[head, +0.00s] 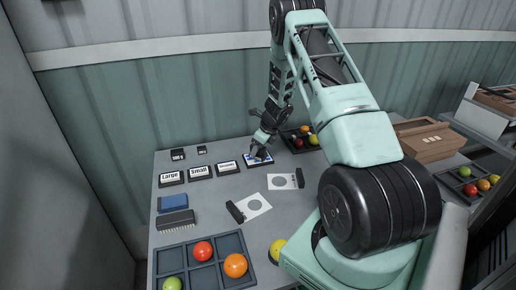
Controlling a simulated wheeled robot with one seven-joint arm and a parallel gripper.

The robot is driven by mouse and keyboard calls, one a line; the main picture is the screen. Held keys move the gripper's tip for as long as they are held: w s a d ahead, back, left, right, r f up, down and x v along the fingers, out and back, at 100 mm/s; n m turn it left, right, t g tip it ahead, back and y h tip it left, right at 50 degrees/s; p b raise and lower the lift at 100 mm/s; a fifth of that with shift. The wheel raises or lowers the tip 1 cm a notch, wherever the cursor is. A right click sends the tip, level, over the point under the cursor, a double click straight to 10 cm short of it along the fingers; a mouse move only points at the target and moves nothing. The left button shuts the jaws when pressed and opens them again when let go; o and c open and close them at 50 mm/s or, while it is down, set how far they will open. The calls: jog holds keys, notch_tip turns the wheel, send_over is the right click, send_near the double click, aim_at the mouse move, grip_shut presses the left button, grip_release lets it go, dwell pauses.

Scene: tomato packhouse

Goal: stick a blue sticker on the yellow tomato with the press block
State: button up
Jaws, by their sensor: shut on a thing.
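My gripper (261,152) is at the back of the table, pointing down over a dark-edged pad (247,161) with blue and white on top. It is shut on a small block, seemingly the press block, which is mostly hidden by the fingers. I cannot tell whether the block touches the pad. A yellow tomato (277,247) sits at the front of the table, partly hidden by my arm. Another yellow tomato (313,140) is in the dark tray behind my arm. No sticker shows on the visible part of either.
Labelled pads, Large (171,178) and Small (199,171), stand left of the gripper. A blue block (172,203) and a dark ridged block (175,221) lie at the left. White cards (254,206) lie mid-table. A compartment tray (205,278) holds tomatoes in front. A brown box (428,143) stands right.

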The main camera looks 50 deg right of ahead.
notch_tip(320, 180, up, 7)
jog(key=p, duration=0.6)
dwell(0.4)
